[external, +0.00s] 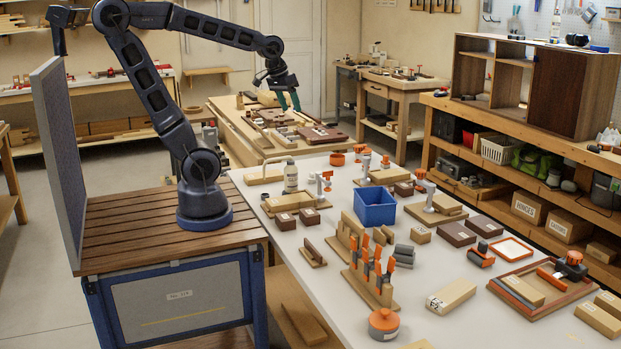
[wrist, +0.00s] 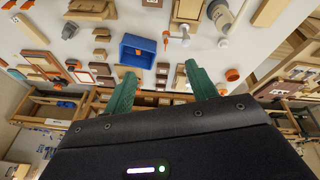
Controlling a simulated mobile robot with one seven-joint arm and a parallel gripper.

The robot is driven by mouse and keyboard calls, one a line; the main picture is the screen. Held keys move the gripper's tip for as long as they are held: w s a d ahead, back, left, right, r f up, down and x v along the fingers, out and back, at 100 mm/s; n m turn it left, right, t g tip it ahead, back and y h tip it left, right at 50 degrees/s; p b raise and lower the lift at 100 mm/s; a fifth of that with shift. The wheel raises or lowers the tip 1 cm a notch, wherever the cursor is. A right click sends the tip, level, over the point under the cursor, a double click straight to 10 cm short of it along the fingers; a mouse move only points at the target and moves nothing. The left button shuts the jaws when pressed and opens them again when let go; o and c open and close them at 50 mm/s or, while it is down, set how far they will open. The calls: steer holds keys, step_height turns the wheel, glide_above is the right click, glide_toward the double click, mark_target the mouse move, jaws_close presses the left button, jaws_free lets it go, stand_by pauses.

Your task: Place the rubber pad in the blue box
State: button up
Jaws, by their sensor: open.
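The blue box (external: 375,207) stands open-topped near the middle of the white bench. My gripper (external: 289,100) is raised high, left of and well above the box. Its two green fingers are apart with nothing between them, also in the wrist view (wrist: 160,76). I cannot single out the rubber pad with certainty.
A wooden rack of orange-handled tools (external: 370,275) stands in front of the box. Orange-tipped clamps (external: 425,193) stand behind and beside it. A wooden tray (external: 545,285) lies at the right. Free bench surface lies at the front centre.

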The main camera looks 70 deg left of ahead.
steer(key=s+a+m+t, duration=0.1)
steer(key=s+m, duration=0.2)
steer(key=s, duration=0.5)
steer(key=shift+a+r+m, duration=0.15)
steer(key=shift+r+m, duration=0.05)
steer(key=shift+m, duration=0.1)
